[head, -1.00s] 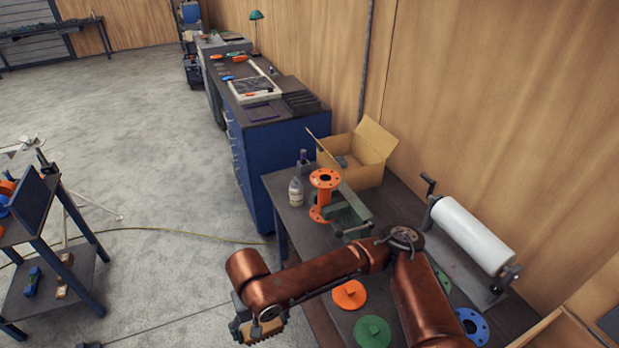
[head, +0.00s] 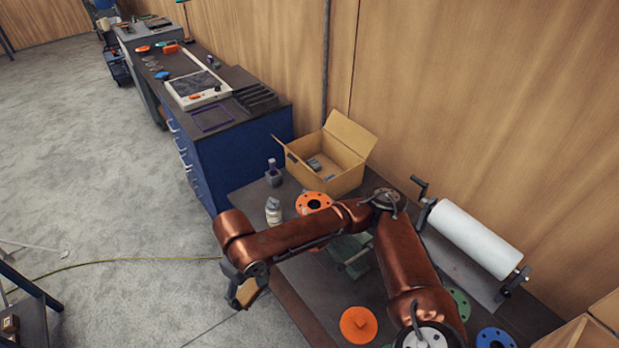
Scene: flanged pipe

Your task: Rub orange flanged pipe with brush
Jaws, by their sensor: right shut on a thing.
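The orange flanged pipe (head: 311,198) stands on the dark workbench. Only its top flange shows clearly in the head view, as my copper arm covers the part below. My right gripper (head: 240,293) hangs at the arm's end, left of the bench edge and clear of the pipe. It is shut on the brush, whose tan block (head: 249,291) shows at the jaws. The bristles cannot be made out. My left gripper is not in view.
A white bottle (head: 273,211) and a dark bottle (head: 272,173) stand left of the pipe. Behind is an open cardboard box (head: 335,165). A green vise (head: 350,255) is partly hidden by my arm. An orange disc (head: 358,324) and paper roll (head: 472,238) lie right.

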